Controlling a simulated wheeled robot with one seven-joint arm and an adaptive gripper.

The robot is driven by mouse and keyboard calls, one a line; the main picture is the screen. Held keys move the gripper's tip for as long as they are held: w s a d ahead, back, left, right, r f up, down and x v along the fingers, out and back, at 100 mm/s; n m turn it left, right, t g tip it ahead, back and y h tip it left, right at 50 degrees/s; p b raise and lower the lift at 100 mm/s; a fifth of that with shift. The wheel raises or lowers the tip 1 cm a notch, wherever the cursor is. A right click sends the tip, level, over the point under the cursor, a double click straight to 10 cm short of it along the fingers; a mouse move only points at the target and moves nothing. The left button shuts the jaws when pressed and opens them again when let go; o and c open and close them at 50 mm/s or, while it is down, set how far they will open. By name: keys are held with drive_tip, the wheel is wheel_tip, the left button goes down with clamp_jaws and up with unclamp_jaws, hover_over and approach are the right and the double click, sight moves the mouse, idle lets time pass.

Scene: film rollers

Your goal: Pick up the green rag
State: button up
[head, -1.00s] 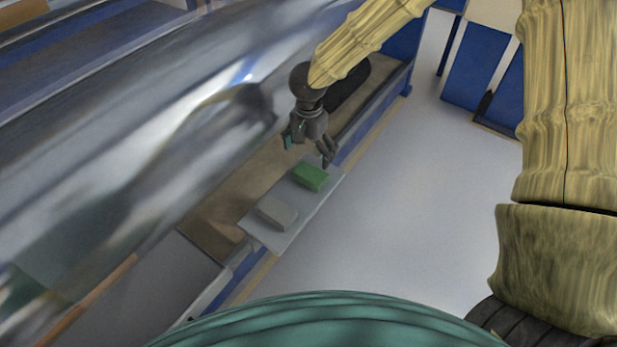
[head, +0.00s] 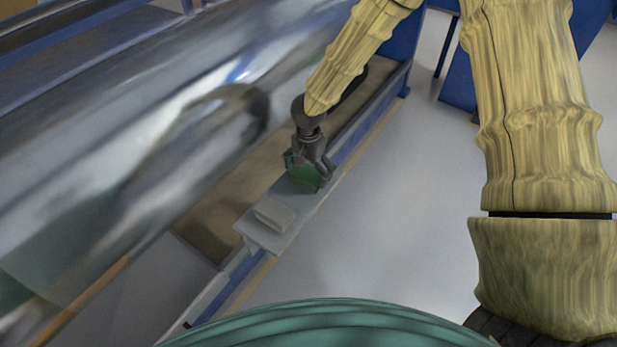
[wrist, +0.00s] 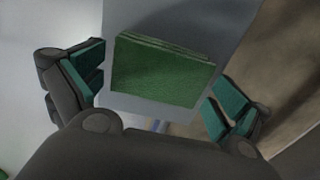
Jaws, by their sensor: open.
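The green rag (head: 303,177) is a folded rectangular pad on a light grey shelf (head: 262,237) along the machine's edge. In the wrist view the rag (wrist: 160,72) lies between my open fingers, with a gap visible on each side. My gripper (head: 310,172) is right over the rag in the head view and hides part of it. In the wrist view my gripper (wrist: 165,95) has its teal finger pads spread apart, one left and one right of the rag. I cannot tell the exact height of the fingertips above the shelf.
A large shiny metal roller (head: 130,150) runs along the left. A brown surface (head: 215,215) lies between roller and shelf. The pale floor (head: 385,200) on the right is clear.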

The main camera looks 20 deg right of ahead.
sight(309, 172)
drive_tip(key=shift+f, duration=0.4)
drive_tip(key=c, duration=0.7)
drive_tip(key=shift+r, duration=0.15)
wheel_tip(309, 172, up, 10)
drive_tip(key=shift+f+p, duration=0.1)
drive_tip(key=shift+p, duration=0.95)
